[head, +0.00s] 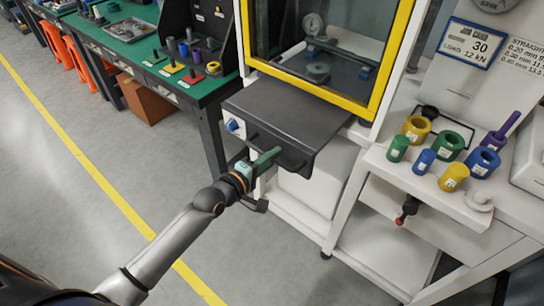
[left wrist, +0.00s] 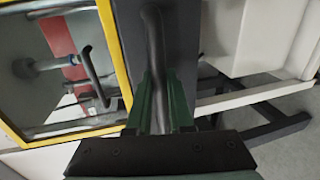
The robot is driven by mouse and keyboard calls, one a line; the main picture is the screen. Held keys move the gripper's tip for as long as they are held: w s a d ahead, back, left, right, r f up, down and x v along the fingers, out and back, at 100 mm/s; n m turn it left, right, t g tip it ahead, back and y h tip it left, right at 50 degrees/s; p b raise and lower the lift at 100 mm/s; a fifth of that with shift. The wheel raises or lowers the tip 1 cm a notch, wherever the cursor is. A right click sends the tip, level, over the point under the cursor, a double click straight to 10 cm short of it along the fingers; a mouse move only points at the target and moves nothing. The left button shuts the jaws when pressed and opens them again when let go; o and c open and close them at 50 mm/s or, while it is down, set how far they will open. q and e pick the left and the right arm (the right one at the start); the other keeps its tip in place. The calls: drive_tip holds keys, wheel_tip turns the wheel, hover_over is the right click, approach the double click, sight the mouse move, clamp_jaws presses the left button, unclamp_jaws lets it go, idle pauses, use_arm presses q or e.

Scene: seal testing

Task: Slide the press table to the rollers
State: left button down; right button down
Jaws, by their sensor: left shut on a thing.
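The press table (head: 282,108) is a dark grey slab that sticks out from the front of the yellow-framed press. Its front face carries a dark bar handle (head: 292,164), which also shows in the left wrist view (left wrist: 155,38). My left gripper (head: 266,159) is at this handle, with its green fingers (left wrist: 163,105) shut on the bar. The fingers hide part of the bar. Behind the press window, a dark bar fixture (head: 338,58) and a round grey part (head: 318,71) show; I cannot tell clearly which parts are the rollers. My right gripper is not in view.
A green-topped bench (head: 205,87) stands to the left. A white shelf (head: 400,174) with several coloured rings and cylinders stands to the right. Grey floor with a yellow line (head: 110,190) is clear at lower left.

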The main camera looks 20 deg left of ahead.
use_arm(q)
drive_tip(key=c, duration=0.8)
unclamp_jaws()
drive_tip(key=shift+v, duration=6.25)
drive_tip(key=shift+f, duration=0.1)
drive_tip(key=s+d+f+m+g+y, duration=0.1)
drive_tip(key=s+f+m, duration=0.3)
drive_tip(key=f+m, duration=0.1)
drive_tip(key=s+d+f+m+g+y, duration=0.1)
drive_tip(key=s+d+f+m+g, duration=0.1)
drive_tip(key=s+f+m, duration=0.2)
drive_tip(key=s+d+f+m+g, duration=0.1)
drive_tip(key=s+f+m, duration=0.3)
drive_tip(key=f, duration=0.5)
drive_tip(key=shift+s+d+m+g+y, duration=0.2)
drive_tip(key=shift+m+g+y, duration=0.3)
drive_tip(key=shift+m, duration=0.6)
